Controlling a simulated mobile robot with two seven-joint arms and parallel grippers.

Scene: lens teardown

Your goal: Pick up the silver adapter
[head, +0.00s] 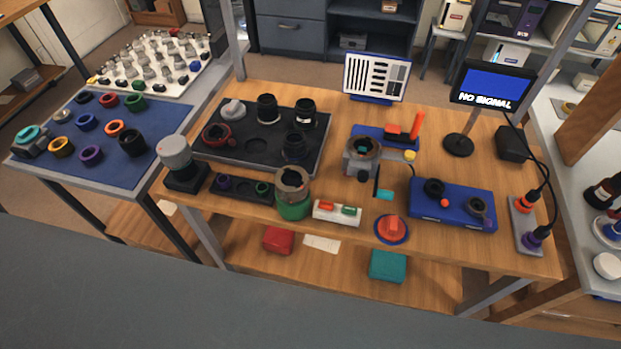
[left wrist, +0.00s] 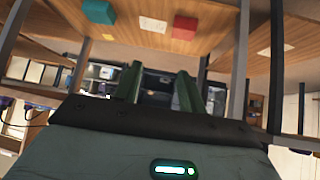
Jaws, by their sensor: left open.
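A small silver-grey ring (head: 61,115), which looks like the silver adapter, lies on the blue mat (head: 105,171) of the left table in the head view. Coloured rings lie around it, including a blue ring (head: 86,122) to its right and a yellow ring (head: 62,147) below it. My left gripper (left wrist: 156,82) shows only in the left wrist view, with its two green fingers apart and nothing visible between them. The silver ring cannot be made out in that view. Neither gripper shows in the head view.
The wooden workbench (head: 345,225) holds a dark tray (head: 255,151) with lens parts, a blue box (head: 452,206) and a monitor (head: 492,84). A white board (head: 135,81) of several small pieces stands behind the blue mat. A lower shelf carries red and teal boxes.

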